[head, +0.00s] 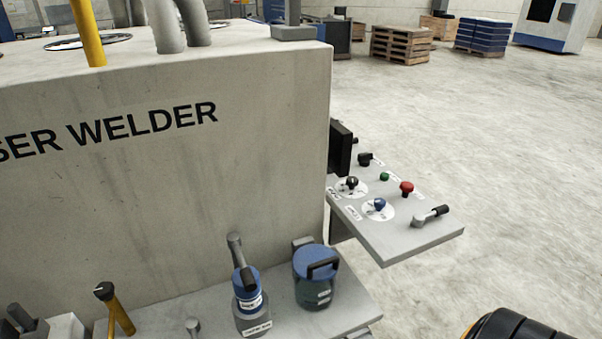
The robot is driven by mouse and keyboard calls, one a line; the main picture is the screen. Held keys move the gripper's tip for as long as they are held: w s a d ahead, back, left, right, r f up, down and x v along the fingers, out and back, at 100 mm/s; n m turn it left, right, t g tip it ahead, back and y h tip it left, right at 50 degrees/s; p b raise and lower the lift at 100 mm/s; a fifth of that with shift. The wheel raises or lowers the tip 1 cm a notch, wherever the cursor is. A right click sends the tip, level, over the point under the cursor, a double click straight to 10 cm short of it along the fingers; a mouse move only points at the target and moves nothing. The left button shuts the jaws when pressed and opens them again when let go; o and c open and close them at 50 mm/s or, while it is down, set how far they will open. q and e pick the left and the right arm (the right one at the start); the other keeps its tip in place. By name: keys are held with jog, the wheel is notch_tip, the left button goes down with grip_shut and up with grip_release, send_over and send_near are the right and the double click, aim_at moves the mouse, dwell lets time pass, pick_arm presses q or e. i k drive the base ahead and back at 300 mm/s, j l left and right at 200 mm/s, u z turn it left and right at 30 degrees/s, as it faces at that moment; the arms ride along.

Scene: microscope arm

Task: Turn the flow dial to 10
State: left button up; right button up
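A grey control panel (397,240) juts out from the right side of the welder. It carries two dials on white round scales: one with a black knob (351,183) and one with a blue knob (379,204). Small labels sit beside the dials, but the print is too small to read. I cannot tell which of them is the flow dial or what value either knob points to. Neither gripper shows. A black rounded part with a yellow edge at the bottom right looks like part of my own arm, well apart from the panel.
The panel also has a red button (406,187), a green button (384,176), a black switch (365,159), a lever (431,216) and a black screen (341,148). The welder body (170,190) fills the left. A blue-lidded canister (315,277) stands on the lower ledge. Floor right of the panel is clear.

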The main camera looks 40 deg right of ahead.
aim_at(351, 182)
jog(key=l+u, duration=0.35)
jog(key=k+l+u, duration=0.1)
jog(key=l+u, duration=0.3)
jog(key=l, duration=0.15)
jog(key=k+l+u, duration=0.15)
jog(key=l+u, duration=0.2)
